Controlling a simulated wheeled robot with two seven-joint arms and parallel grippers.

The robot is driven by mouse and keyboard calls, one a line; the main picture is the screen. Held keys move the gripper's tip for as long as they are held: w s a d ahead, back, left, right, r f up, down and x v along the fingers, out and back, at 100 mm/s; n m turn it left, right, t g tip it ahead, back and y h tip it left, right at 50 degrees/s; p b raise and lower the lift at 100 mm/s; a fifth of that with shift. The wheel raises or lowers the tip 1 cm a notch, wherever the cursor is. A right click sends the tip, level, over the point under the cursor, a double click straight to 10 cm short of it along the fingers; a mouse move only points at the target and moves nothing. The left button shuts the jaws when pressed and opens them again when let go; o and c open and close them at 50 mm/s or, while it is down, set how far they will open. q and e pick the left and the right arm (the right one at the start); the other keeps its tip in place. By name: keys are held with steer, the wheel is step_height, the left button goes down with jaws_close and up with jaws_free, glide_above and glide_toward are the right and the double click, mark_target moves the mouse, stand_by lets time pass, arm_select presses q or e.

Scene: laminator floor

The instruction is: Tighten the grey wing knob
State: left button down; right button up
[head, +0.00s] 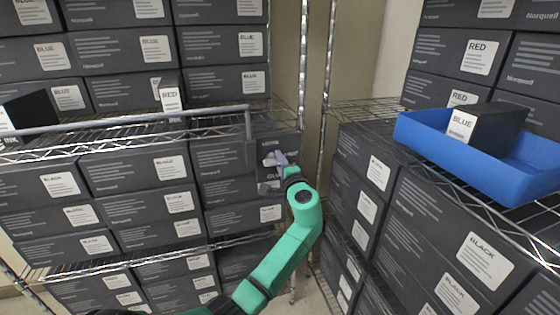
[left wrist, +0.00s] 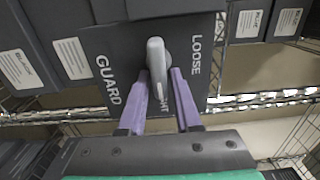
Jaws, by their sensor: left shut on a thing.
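The grey wing knob (left wrist: 156,52) is on a dark panel (left wrist: 120,42) marked GUARD at left and LOOSE at right. Its wing hangs nearly straight down in the left wrist view, over a third word of which only the last letters show. My left gripper (left wrist: 159,88) has its purple fingers on either side of the wing's lower part, shut on it. In the head view the left gripper (head: 282,160) reaches up to the panel (head: 288,145) at the end of the shelf, and hides part of it and the knob. My right gripper is not in view.
Wire shelves (head: 130,130) hold dark boxes labelled BLUE, RED and BLACK. A grey bar (head: 200,118) runs along the shelf front, left of the panel. A blue tray (head: 420,135) with a box labelled BLUE (head: 490,122) stands on the right shelf. A gap lies between the racks.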

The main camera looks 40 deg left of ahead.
arm_select(q)
steer(key=shift+a+f, duration=0.1)
steer(key=c, duration=0.8)
jaws_free()
steer(key=b+v, duration=0.2)
steer(key=v, duration=1.2)
steer(key=shift+s+d, duration=0.2)
